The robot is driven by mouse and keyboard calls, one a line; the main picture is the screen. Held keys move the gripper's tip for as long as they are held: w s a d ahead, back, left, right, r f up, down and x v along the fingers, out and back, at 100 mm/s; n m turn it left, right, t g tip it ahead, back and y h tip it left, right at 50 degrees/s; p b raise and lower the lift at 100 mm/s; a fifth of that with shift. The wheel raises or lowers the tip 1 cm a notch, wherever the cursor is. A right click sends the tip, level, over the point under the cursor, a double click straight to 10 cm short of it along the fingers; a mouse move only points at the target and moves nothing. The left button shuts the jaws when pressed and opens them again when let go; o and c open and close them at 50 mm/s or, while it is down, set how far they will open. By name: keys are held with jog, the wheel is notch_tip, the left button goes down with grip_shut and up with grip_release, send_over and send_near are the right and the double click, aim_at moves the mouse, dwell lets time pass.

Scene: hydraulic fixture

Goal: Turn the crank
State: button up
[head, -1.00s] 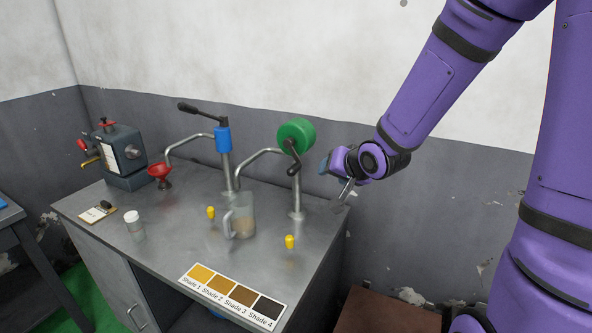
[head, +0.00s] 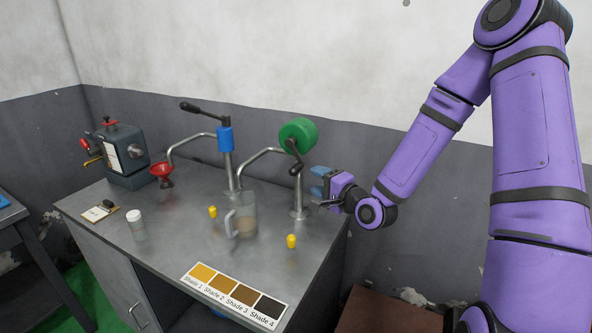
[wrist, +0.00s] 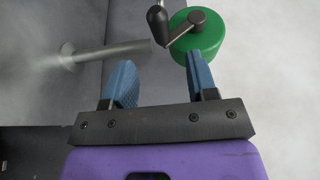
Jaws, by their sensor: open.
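The crank (head: 294,153) is a dark arm with a dark handle on the face of a green round drum (head: 299,133), which tops a metal post on the bench. In the wrist view the crank handle (wrist: 157,26) hangs at the top, with the green drum (wrist: 199,44) behind it. My gripper (head: 318,181) is just right of the crank and a little below it in the head view. Its two blue fingers (wrist: 160,72) are apart with nothing between them. The handle lies beyond the fingertips, and I see no contact.
A bent pipe (head: 262,155) runs left from the drum's post. The wall stands close behind.

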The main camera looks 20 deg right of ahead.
aim_at(299, 171)
jog(key=x, duration=0.9)
jog(key=shift+w+a, duration=0.1)
jog(key=shift+w, duration=0.15)
jog(key=shift+c, duration=0.5)
jog(key=shift+f, duration=0.1)
grip_shut()
